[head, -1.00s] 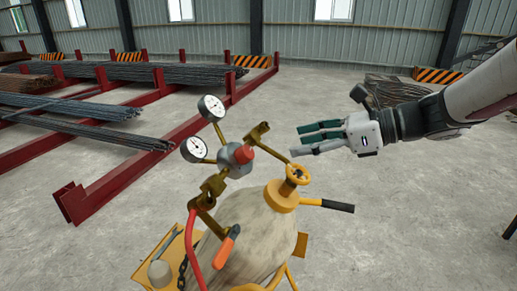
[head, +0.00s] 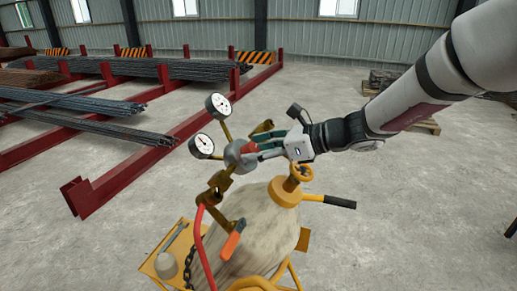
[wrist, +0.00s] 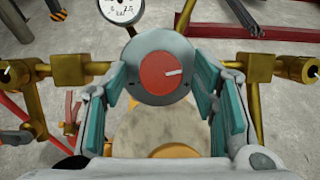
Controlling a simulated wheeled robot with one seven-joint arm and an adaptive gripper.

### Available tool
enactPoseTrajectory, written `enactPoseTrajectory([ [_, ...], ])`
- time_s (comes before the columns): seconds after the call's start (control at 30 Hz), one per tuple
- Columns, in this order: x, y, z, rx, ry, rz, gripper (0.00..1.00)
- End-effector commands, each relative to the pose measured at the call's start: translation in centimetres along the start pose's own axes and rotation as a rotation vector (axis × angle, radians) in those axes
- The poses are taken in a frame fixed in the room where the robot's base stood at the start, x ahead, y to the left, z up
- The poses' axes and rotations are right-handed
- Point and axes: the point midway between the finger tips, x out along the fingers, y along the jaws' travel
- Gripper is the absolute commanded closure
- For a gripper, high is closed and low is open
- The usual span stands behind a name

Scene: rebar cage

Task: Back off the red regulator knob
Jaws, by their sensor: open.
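The red regulator knob (wrist: 162,72) faces the wrist camera, with a white mark pointing right on its face. It sits on the grey regulator body (wrist: 160,46) and also shows in the head view (head: 249,147), partly covered by my fingers. My gripper (wrist: 161,100) is open, with its green-padded fingers left and right of the knob. The fingertips appear close beside the regulator; I cannot tell whether they touch it. In the head view my gripper (head: 268,146) comes in from the right.
Two pressure gauges (head: 218,105) (head: 202,146) stand beside the regulator. Red rebar racks (head: 110,185) stand at left.

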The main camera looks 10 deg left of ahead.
Motion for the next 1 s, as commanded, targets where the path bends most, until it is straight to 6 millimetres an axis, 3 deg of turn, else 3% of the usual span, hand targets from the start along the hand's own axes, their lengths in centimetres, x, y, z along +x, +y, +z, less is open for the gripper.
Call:
enactPoseTrajectory([
  [0.13,0.0,0.0,0.01,0.0,0.0,0.0,0.47],
  [0.37,-0.02,0.0,0.01,0.0,0.0,0.0,0.95],
  [0.7,-0.01,-0.08,0.0,-0.03,-0.002,0.009,0.95],
  [1.0,0.01,-0.28,-0.05,-0.2,-0.012,0.062,0.95],
])
